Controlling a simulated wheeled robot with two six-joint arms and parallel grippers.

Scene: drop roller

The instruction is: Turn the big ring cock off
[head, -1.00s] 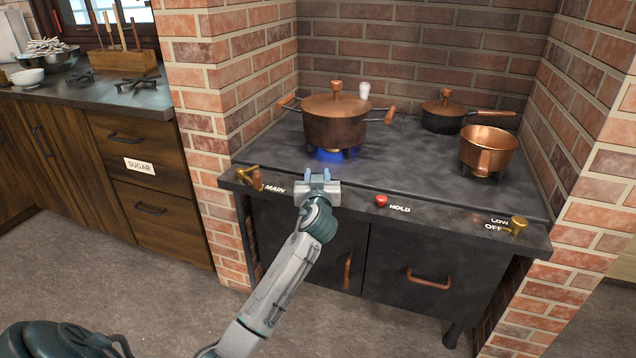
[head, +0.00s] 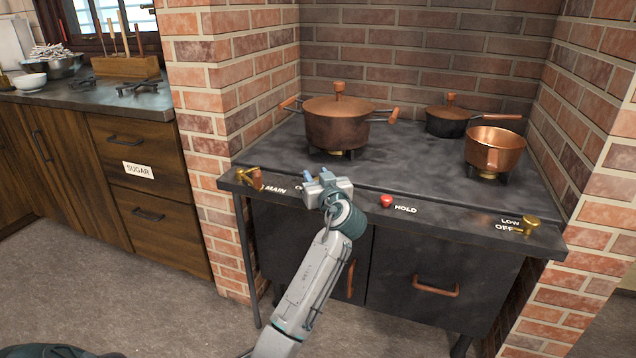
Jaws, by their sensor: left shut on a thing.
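My left gripper (head: 322,177) is at the stove's front edge, between the MAIN label and the red HOLD knob. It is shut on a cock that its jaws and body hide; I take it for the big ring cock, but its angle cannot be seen. A label beside it is mostly covered. The large copper pot (head: 337,122) with lid sits on the ring behind, and no blue flame shows under it. My right gripper is not in view.
A brass MAIN cock (head: 250,178) is to the left, the red HOLD knob (head: 386,200) close on the right, and a brass LOW/OFF cock (head: 529,224) at far right. An open copper saucepan (head: 495,150) and a dark lidded pan (head: 446,118) stand behind.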

